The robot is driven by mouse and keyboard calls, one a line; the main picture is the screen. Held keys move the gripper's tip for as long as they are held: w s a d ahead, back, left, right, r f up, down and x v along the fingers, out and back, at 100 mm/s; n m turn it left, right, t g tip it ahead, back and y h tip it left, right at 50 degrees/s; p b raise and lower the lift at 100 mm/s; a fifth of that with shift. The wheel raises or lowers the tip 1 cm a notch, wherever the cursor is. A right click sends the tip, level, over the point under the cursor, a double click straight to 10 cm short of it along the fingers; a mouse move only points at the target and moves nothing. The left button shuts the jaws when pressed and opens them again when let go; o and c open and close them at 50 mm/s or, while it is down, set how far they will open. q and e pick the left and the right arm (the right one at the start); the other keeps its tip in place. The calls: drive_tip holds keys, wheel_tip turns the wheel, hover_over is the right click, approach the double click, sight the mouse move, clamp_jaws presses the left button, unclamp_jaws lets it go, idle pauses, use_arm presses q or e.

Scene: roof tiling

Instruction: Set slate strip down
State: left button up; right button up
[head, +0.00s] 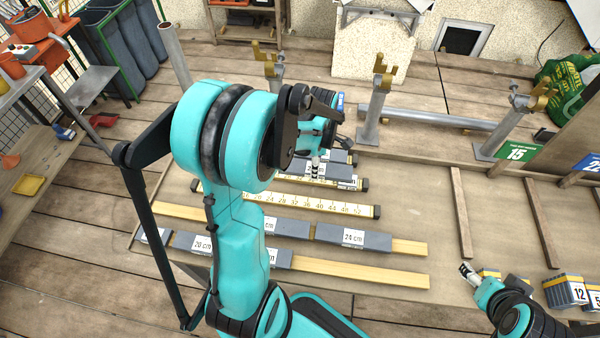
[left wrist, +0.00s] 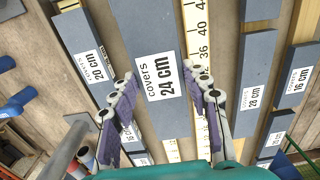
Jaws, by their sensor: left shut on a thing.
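A dark grey slate strip (left wrist: 149,42) with a "covers 24 cm" label lies between the fingers of my left gripper (left wrist: 165,108) in the left wrist view. The gripper is shut on it, with one finger along each side. It looks nearer the camera than the other strips. The yellow measuring rule (left wrist: 192,60) runs beside and partly under it. In the head view my arm hides most of my left gripper (head: 316,160), and I cannot make out the held strip clearly. My right gripper (head: 467,271) is at the lower right, too small to tell open or shut.
Other labelled slate strips lie on the bench, including a 24 cm strip (head: 353,237) and a 28 cm strip (left wrist: 256,70). The rule (head: 330,206) lies across the board. Posts with brass hooks (head: 379,105) stand behind. Numbered blocks (head: 566,291) sit at right.

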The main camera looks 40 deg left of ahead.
sight(300, 162)
use_arm(q)
drive_tip(key=a+f, duration=0.1)
drive_tip(key=a, duration=0.1)
drive_tip(key=a+f+b, duration=0.1)
drive_tip(key=a, duration=0.1)
drive_tip(key=a+f, duration=0.2)
drive_tip(key=shift+s, duration=0.1)
wheel_tip(300, 162, down, 3)
drive_tip(key=shift+f+b, duration=0.15)
drive_tip(key=shift+b, duration=0.9)
drive_tip(key=shift+f, duration=0.25)
drive_tip(key=shift+f, duration=0.15)
drive_tip(key=o, duration=1.4)
drive_tip(key=shift+o, duration=0.2)
